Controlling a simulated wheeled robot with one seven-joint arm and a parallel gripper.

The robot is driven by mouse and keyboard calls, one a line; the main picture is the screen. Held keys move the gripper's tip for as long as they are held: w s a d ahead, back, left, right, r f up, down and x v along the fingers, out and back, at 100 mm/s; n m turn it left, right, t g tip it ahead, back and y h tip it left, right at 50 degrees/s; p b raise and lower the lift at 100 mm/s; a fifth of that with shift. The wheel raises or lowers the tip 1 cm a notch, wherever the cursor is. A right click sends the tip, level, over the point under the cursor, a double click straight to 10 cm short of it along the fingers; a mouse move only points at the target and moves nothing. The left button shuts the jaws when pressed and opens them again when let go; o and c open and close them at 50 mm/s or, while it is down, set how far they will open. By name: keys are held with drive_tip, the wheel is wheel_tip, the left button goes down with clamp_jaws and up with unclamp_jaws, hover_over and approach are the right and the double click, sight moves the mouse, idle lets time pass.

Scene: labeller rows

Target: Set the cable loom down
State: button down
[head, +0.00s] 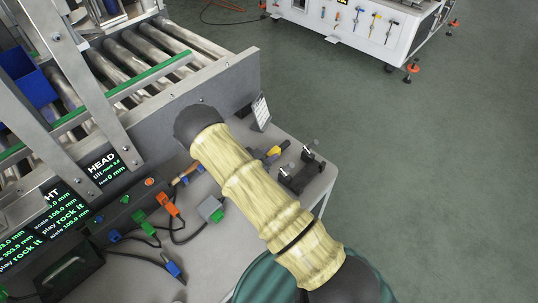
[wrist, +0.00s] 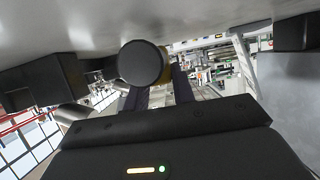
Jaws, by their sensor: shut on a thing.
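The cable loom (head: 273,153) appears to be the short dark bundle with a yellow band, just right of my arm in the head view. In the wrist view its round black end (wrist: 143,63) faces the camera, with a yellowish edge behind it. My gripper (wrist: 156,92) is shut on it, one finger on each side. In the head view only a small dark part of my gripper (head: 259,155) shows beside the arm. A black stand (head: 301,171) with upright posts is close to the right of the loom. I cannot tell how far the loom is above the table.
The grey table (head: 208,264) bears orange, green, blue and grey connectors on leads (head: 168,204) at its left. A small sign (head: 261,112) stands at the back. A roller conveyor (head: 135,55) runs behind. Open floor lies to the right.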

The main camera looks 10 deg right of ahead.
drive_tip(key=shift+s+f+b, duration=0.15)
drive_tip(key=shift+f+b, duration=0.2)
drive_tip(key=shift+f, duration=0.1)
drive_tip(key=c, duration=1.2)
unclamp_jaws()
drive_tip(key=shift+f, duration=0.1)
drive_tip(key=shift+o, duration=0.2)
drive_tip(key=shift+r+p, duration=0.5)
drive_tip(key=shift+r, duration=0.05)
drive_tip(key=v, duration=0.7)
drive_tip(key=shift+a+r, duration=0.2)
